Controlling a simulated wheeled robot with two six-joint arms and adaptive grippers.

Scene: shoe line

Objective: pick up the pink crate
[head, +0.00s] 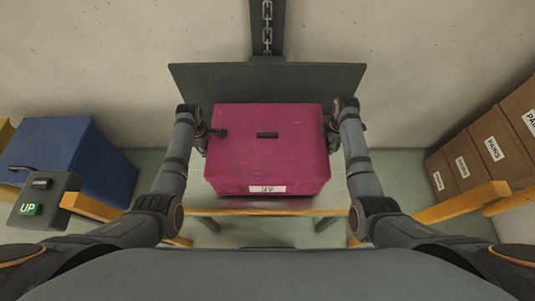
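The pink crate (268,165) sits upright in the middle of the head view, with a small dark bar on its top and a white label near its front edge. My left gripper (216,132) is at the crate's left side, and a dark finger part overlaps the crate's left top edge. My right gripper (331,135) is close against the crate's right side and is partly hidden by it. I cannot tell whether either gripper is open or closed on the crate.
The crate is over a grey table (265,205) with a wooden front edge. A dark panel (225,80) and a chain post (267,30) stand behind. A blue box (75,150) and a control box marked UP (40,200) are at left. Brown cartons (490,145) line the right.

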